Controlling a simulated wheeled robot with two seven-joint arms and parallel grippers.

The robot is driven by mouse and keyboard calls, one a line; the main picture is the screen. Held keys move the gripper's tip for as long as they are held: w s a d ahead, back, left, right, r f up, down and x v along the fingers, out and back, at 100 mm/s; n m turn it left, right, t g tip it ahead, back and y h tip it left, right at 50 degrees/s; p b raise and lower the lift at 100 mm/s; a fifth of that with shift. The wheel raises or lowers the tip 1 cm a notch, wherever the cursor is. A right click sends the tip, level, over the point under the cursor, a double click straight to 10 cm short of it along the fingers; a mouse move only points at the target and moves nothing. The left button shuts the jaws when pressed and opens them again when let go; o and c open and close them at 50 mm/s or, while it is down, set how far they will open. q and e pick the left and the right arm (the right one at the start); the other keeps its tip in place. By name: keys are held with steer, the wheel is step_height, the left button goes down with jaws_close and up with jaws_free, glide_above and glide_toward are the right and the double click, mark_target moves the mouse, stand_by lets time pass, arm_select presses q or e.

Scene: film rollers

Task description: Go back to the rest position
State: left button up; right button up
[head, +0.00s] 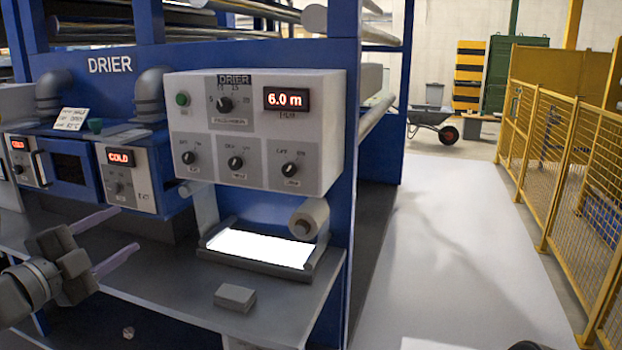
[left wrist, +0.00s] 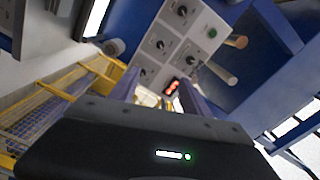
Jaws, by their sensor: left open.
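My left gripper (head: 118,238) comes in at the lower left of the head view, in front of the grey bench, with its two fingers apart and nothing between them. In the left wrist view its two fingers (left wrist: 156,92) point toward the drier's control box. The white control box (head: 257,135) has several knobs, a green button and a red display reading 6.0 m. My right gripper is not clearly in view; only a dark piece shows at the bottom right edge of the head view.
A lit white panel (head: 258,249), a roller (head: 308,219) and a small grey block (head: 235,297) are on the bench (head: 180,283). Two boxes with red COLD displays (head: 121,157) stand at left. A yellow mesh fence (head: 575,170) lines the right; the pale floor (head: 455,230) between is clear.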

arm_select(q)
steer(key=w+d+f+n+g+y, duration=0.1)
steer(key=w+f+n+y, duration=0.15)
steer(key=f+n, duration=0.5)
steer(key=w+d+f+n+g+y, duration=0.1)
steer(key=w+f+n, duration=0.3)
steer(key=f, duration=0.7)
steer(key=s+d+f+n+g, duration=0.2)
steer(key=s+d+f+n, duration=0.15)
steer(key=f, duration=0.55)
steer(key=s+d+f+n+g, duration=0.2)
steer(key=d+f, duration=0.2)
steer(key=f, duration=0.6)
steer(key=s+d+f+n+g, duration=0.1)
steer(key=s+d+f+g, duration=0.2)
steer(key=s+d+f, duration=0.2)
steer(key=s+d+f+g+h+p, duration=0.1)
steer(key=s+d+f+g, duration=0.3)
steer(key=s+f, duration=0.6)
steer(key=s+d+f+n+g+h+p, duration=0.1)
steer(key=s+d+f+g, duration=0.2)
steer(key=s+d+f, duration=0.4)
steer(key=s+f, duration=0.1)
steer(key=s, duration=0.5)
steer(key=shift+d+n, duration=0.15)
steer(key=shift+n, duration=0.15)
arm_select(e)
steer(key=shift+s+a+r, duration=0.1)
steer(key=shift+s+r, duration=0.1)
steer(key=shift+r, duration=0.8)
